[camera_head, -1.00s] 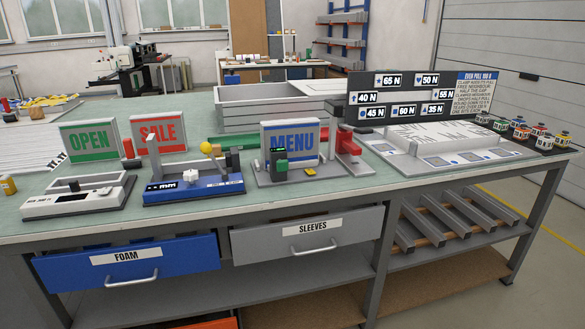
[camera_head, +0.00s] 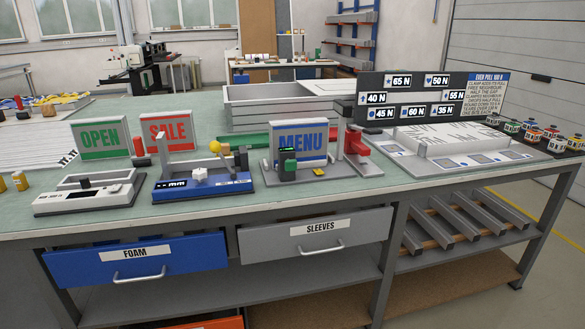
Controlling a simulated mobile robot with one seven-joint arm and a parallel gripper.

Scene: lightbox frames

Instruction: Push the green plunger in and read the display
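A dark grey station stands on the green bench top in front of the MENU sign (camera_head: 301,144). On it is a small upright device with a green block (camera_head: 288,171), which looks like the plunger. A small dark display (camera_head: 287,154) with faint green marks sits just above the green block. The marks are too small to read. How far in the plunger sits cannot be told from here. A yellow piece (camera_head: 319,172) lies on the station's base to the right. My gripper is not in view, and nothing touches the device.
A blue gauge (camera_head: 203,183) and a white-grey device (camera_head: 90,195) stand to the left. A red clamp (camera_head: 357,143) is close on the right. A label board (camera_head: 411,98) and a white tray (camera_head: 450,137) stand further right. Drawers (camera_head: 315,232) front the bench.

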